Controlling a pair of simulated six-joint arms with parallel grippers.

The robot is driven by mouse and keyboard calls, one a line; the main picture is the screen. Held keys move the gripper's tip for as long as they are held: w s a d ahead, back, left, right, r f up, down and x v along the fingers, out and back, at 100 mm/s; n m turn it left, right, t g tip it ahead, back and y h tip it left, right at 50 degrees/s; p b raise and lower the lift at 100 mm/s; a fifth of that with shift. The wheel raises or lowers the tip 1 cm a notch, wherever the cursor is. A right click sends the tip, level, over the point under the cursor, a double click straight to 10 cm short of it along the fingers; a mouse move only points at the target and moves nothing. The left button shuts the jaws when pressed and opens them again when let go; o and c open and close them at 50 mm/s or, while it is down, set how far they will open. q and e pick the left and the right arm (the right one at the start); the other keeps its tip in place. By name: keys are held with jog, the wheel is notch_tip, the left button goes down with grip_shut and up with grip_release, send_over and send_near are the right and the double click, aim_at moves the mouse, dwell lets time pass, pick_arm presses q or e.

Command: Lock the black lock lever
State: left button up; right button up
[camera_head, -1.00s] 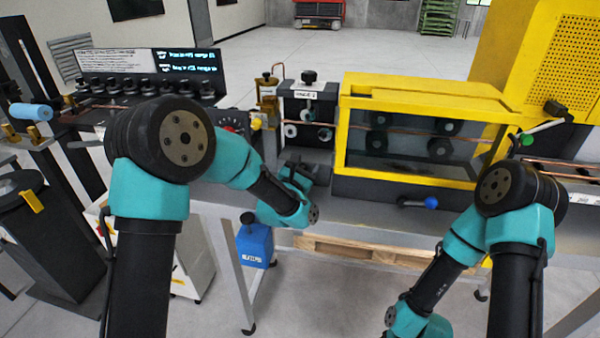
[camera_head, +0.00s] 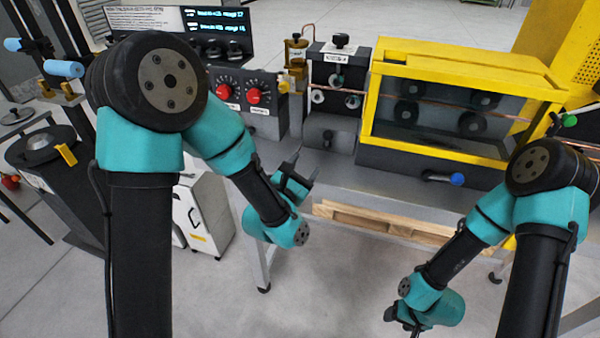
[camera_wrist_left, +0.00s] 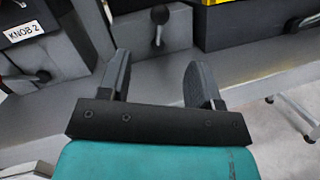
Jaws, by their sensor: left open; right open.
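A small lever with a black ball knob (camera_wrist_left: 160,15) stands on the front of a grey block in the left wrist view, beyond my fingers. In the head view this lever (camera_head: 328,136) is small, low on the dark clamp unit (camera_head: 335,85). My left gripper (camera_head: 306,164) is open and empty, in front of and below that unit. In the left wrist view its two fingers (camera_wrist_left: 158,78) are spread, with the lever ahead between them and apart from them. My right gripper (camera_head: 414,329) is low at the bottom edge, open, its fingers only partly visible.
A yellow-framed guard box (camera_head: 465,60) stands right of the clamp unit, with a blue-knobbed handle (camera_head: 457,179) below it. A control box with red knobs (camera_head: 252,97) is to the left. A wooden pallet (camera_head: 385,222) lies under the bench.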

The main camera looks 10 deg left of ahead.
pick_arm(q)
jog(key=shift+v, duration=1)
jog(key=shift+c, duration=0.2)
